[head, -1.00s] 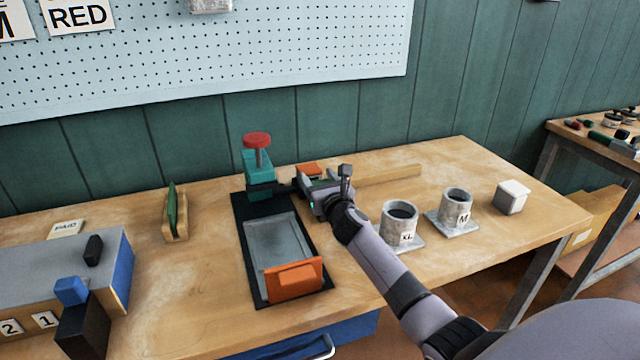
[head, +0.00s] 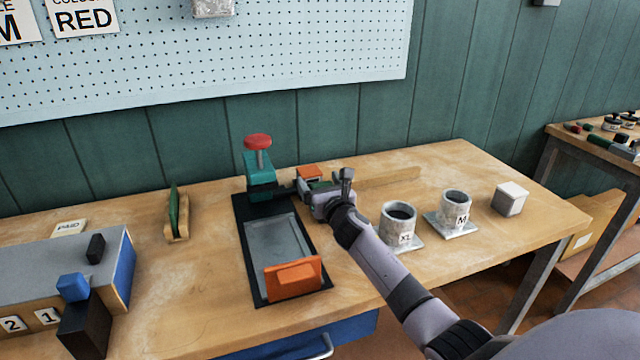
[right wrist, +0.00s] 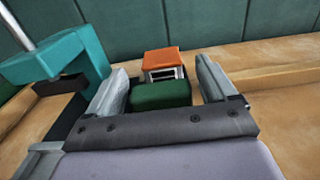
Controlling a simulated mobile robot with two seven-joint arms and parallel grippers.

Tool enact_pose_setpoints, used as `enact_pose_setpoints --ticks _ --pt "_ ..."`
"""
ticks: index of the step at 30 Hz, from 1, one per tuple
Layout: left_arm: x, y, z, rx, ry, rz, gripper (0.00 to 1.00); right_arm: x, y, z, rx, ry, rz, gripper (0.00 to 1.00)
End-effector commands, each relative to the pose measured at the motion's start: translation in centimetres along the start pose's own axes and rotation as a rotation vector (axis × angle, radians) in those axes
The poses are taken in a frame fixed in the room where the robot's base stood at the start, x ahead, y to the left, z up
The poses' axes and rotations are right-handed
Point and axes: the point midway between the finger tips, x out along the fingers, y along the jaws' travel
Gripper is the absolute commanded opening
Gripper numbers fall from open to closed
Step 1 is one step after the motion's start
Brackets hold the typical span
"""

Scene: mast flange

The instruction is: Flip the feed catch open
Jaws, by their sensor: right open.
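No part is marked as the feed catch. A dark green block (right wrist: 160,95) lies between the fingers of my right gripper in the right wrist view, with an orange-topped piece (right wrist: 162,59) just beyond it. The orange-topped piece also shows in the head view (head: 309,172), behind the gripper. My right gripper (head: 303,188) is open, its fingers (right wrist: 162,78) on either side of the green block; I cannot tell whether they touch it. A teal clamp-like device (head: 259,170) with a red knob (head: 257,141) stands just left of the gripper. My left gripper is not in view.
A black-edged tray (head: 270,243) with an orange block (head: 294,278) at its front lies before the teal device. Two grey cups marked XL (head: 397,222) and M (head: 456,208) stand right of my arm. A wooden strip (head: 388,178) lies behind the gripper.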

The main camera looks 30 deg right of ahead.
Motion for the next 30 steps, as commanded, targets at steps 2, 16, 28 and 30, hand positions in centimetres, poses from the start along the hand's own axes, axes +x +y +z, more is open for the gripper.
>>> enact_pose_setpoints --ticks 2,16,28,30 --pt "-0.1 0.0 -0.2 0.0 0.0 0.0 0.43 -0.4 -0.1 0.0 -0.002 0.001 0.0 0.85" --pt "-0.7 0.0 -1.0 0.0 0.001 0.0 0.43 -5.8 0.0 -0.1 -0.003 0.003 0.001 0.85" --pt "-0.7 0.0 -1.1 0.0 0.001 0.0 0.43 -7.1 0.0 -0.1 0.0 0.003 0.0 0.85" --pt "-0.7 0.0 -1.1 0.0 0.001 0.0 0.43 -7.1 0.0 -0.1 0.0 0.003 0.0 0.85"
